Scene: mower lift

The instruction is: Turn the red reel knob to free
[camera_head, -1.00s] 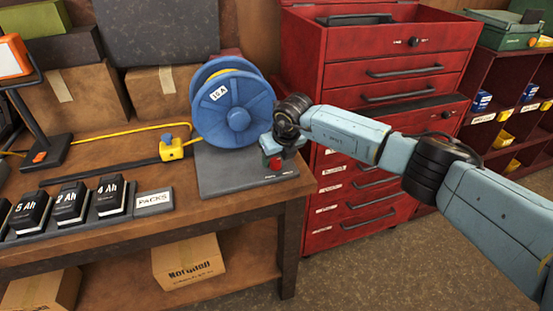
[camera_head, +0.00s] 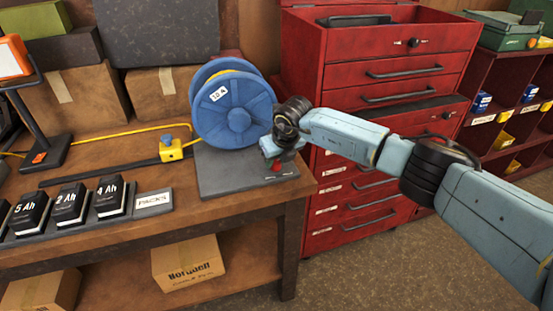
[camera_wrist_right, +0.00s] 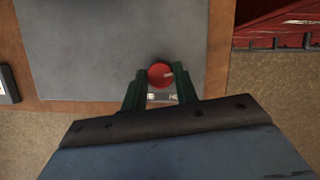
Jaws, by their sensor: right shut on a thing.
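The red reel knob (camera_wrist_right: 160,75) is a round red knob with a pale pointer line, near the front right corner of the dark base plate (camera_head: 225,178). The pointer aims to the right in the right wrist view. My right gripper (camera_wrist_right: 160,84) points down over the knob, its two dark green fingers shut on it from both sides. In the head view the right gripper (camera_head: 279,158) partly covers the knob (camera_head: 277,166). The blue reel (camera_head: 235,110), tagged 10 A, stands on the same plate, left of the gripper. My left gripper is not in view.
A red tool cabinet (camera_head: 390,75) stands close behind and right of my right arm. On the wooden bench (camera_head: 130,222) are a yellow plug (camera_head: 171,150) on a cord, several battery packs (camera_head: 70,205) and a PACKS label (camera_head: 153,202). Boxes stand at the back.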

